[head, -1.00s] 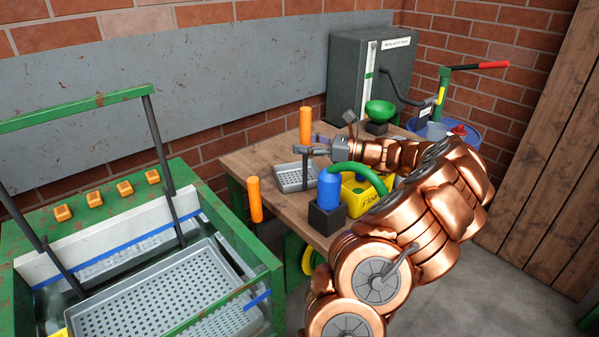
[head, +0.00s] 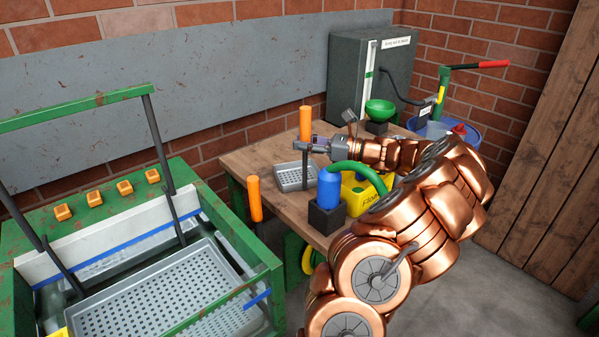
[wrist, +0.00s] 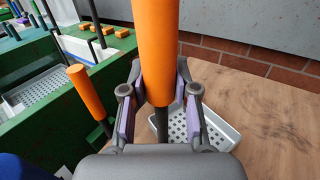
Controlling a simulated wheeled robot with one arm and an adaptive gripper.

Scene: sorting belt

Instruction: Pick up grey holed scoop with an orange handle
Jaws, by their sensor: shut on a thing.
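The grey holed scoop (head: 283,186) is at the left end of the wooden table in the head view. Its dark rod stands upright and carries an orange handle (head: 305,120). My gripper (head: 306,146) is shut on the scoop, around the lower end of the handle or the rod just below it. In the wrist view the handle (wrist: 159,45) stands between the fingers of my gripper (wrist: 160,92), and the holed pan (wrist: 222,132) shows below. The exact contact is partly hidden. I cannot tell whether the pan touches the table.
A second orange handle (head: 255,198) stands by the green trough frame (head: 262,277) at left. A blue bottle (head: 329,190) in a dark holder, a yellow container (head: 357,193) and a green funnel (head: 381,110) are near my arm. A brick wall stands behind.

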